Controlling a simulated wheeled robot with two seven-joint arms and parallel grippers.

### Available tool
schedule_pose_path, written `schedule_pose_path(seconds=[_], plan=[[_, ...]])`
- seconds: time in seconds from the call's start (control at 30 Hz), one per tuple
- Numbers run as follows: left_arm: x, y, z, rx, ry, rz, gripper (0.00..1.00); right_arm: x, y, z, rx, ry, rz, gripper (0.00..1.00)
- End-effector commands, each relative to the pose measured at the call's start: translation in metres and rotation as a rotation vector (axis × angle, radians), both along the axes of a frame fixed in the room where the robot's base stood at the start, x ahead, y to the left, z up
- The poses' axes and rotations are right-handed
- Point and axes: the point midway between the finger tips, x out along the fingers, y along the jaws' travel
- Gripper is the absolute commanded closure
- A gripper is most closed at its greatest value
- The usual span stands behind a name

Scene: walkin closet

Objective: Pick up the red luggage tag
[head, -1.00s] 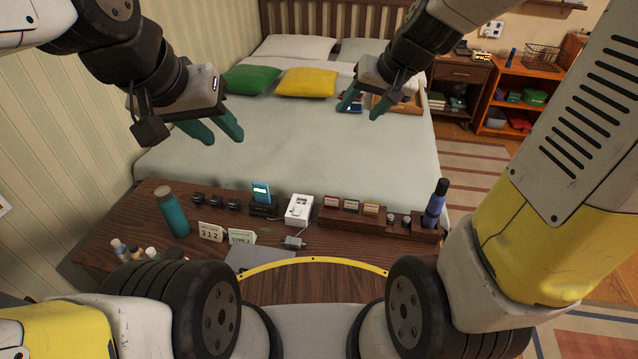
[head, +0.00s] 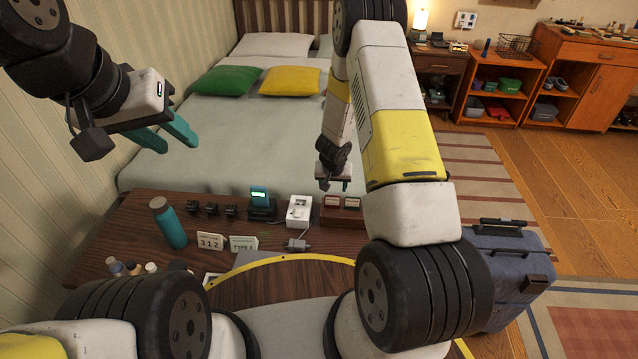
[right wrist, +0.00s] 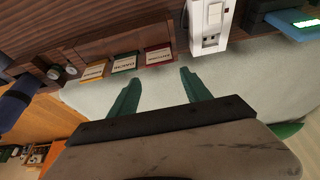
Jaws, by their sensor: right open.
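The red luggage tag (head: 332,201) stands in a dark wooden rack on the near desk, beside a green tag (head: 351,203). In the right wrist view the red tag (right wrist: 158,56) is the one closest to the white box, with the green and yellow tags to its left. My right gripper (head: 335,186) is open and empty just behind the rack; in its wrist view the red tag lies ahead, beyond and between the fingertips (right wrist: 160,77), apart from them. My left gripper (head: 178,145) is open and empty over the left side of the bed.
A white box (head: 299,211) and a lit teal device (head: 261,199) stand left of the rack. A teal bottle (head: 168,222) and small signs (head: 243,243) are further left. A blue suitcase (head: 508,275) stands right of the desk. My right arm hides the rack's right end.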

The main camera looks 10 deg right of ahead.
Motion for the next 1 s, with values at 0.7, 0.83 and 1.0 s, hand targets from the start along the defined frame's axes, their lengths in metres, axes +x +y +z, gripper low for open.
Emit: schedule_pose_path(seconds=[0.7, 0.83, 1.0], plan=[[0.000, 0.000, 0.000, 0.000, 0.000, 0.000, 0.64, 0.021, -0.004, -0.074, 0.000, 0.001, 0.000, 0.44], [0.000, 0.000, 0.000, 0.000, 0.000, 0.000, 0.64, 0.021, -0.004, -0.074, 0.000, 0.001, 0.000, 0.44], [0.000, 0.000, 0.000, 0.000, 0.000, 0.000, 0.64, 0.021, -0.004, -0.074, 0.001, 0.001, 0.000, 0.69]])
